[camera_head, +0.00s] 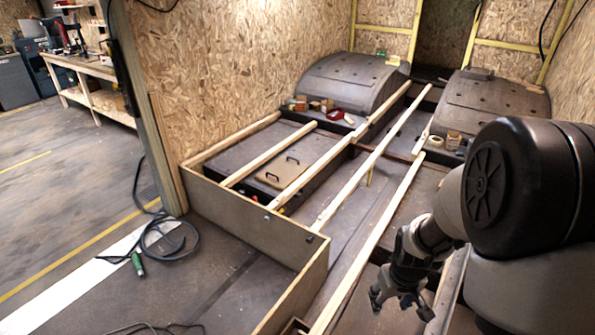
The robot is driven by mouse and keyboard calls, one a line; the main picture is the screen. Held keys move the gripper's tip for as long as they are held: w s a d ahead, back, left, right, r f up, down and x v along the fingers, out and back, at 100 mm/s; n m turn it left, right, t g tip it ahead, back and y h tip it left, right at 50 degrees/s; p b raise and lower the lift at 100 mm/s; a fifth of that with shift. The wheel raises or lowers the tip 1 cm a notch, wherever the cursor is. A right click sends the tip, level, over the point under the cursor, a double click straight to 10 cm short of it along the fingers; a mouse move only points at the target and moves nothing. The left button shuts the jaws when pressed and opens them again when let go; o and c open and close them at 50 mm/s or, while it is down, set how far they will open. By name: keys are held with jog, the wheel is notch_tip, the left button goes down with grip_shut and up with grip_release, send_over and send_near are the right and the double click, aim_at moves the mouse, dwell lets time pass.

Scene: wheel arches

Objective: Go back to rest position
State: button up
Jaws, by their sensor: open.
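My gripper (402,303) is at the lower right of the head view, pointing down with its fingers apart and nothing between them. It hangs over the dark floor bay to the right of the nearest long wooden batten (372,240). My arm comes in from the right edge and hides part of the floor and the right side behind it. Two dark grey wheel arches stand at the back, the left one (350,82) against the board wall and the right one (490,105) partly behind my arm.
Several light wooden battens run lengthwise over the floor. A low board edge (235,215) bounds the left front. Small boxes (318,105) and a tape roll (453,142) lie near the arches. A cable (165,240) lies on the floor at left. A workbench (90,70) stands far left.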

jog(key=s+a+r+t, duration=0.1)
jog(key=s+a+r, duration=0.2)
jog(key=s+r, duration=0.5)
jog(key=s+a+r+t, duration=0.1)
jog(key=s+a+r, duration=0.25)
jog(key=r, duration=0.85)
jog(key=s+a+r+m, duration=0.1)
jog(key=s+r, duration=0.1)
jog(key=s, duration=0.6)
jog(key=shift+a+r, duration=0.3)
jog(key=shift+r, duration=0.1)
